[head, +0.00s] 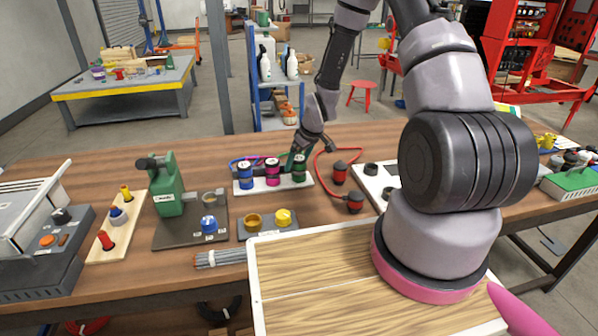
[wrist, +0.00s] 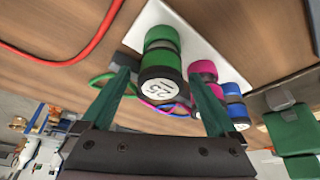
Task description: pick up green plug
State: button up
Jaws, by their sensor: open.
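The green plug (head: 299,170) stands at the right end of a white holder (head: 272,185) on the wooden bench. It is a green and black cylinder; its end, with a white marked label, faces the camera in the wrist view (wrist: 161,70). My gripper (head: 298,158) is open at the plug in the head view. In the wrist view its two green fingers (wrist: 160,74) lie on either side of the plug, with gaps visible. A pink plug (head: 272,171) and a blue plug (head: 245,175) stand to its left in the same holder.
A red cable (head: 322,160) curves on the bench just right of the holder, near red and black connectors (head: 340,172). A green pump (head: 168,186) stands to the left. A tray with yellow and brass parts (head: 268,222) lies in front.

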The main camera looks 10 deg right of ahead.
grip_shut()
jog(key=shift+r, duration=0.1)
notch_tip(320, 180, up, 10)
jog(key=shift+f, duration=0.1)
dwell(0.4)
